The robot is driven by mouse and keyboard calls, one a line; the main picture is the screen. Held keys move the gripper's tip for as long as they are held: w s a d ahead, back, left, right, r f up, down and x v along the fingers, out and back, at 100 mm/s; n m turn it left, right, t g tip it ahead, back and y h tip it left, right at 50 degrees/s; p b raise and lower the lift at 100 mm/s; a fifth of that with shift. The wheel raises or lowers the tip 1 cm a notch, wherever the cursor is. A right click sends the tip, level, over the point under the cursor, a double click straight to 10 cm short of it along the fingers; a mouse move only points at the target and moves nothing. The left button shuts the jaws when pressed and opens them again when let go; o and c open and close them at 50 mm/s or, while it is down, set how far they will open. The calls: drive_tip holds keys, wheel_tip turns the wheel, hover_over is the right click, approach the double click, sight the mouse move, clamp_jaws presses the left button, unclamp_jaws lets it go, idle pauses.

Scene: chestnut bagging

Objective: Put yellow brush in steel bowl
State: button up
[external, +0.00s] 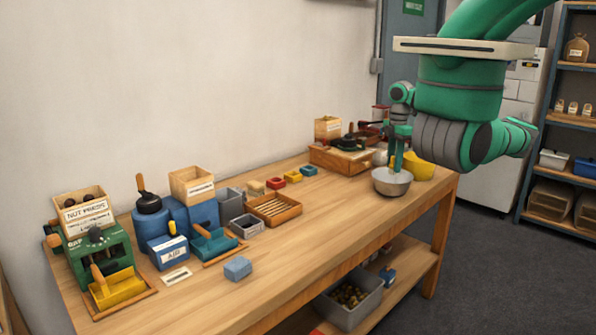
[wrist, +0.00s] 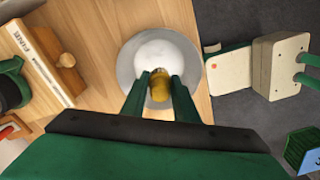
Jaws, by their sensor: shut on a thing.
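The steel bowl (external: 391,188) stands near the far right end of the wooden table; in the wrist view its grey rim surrounds a pale inside (wrist: 157,50). My gripper (external: 396,158) points down at the bowl. In the wrist view its two green fingers (wrist: 160,90) are shut on the yellow brush (wrist: 160,88), which appears over the bowl's near part. Only a short piece of the brush shows between the fingers. I cannot tell whether its lower end touches the bowl.
A yellow bowl (external: 420,168) sits just behind and right of the steel bowl. A wooden box with dark tools (external: 340,160) lies to the left. A labelled wooden part (wrist: 38,58) is left in the wrist view. The middle of the table (external: 325,215) is clear.

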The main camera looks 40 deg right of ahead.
drive_tip(key=shift+f, duration=1.35)
drive_tip(key=o, duration=1.2)
drive_tip(key=shift+o, duration=0.2)
drive_tip(key=shift+r, duration=3.5)
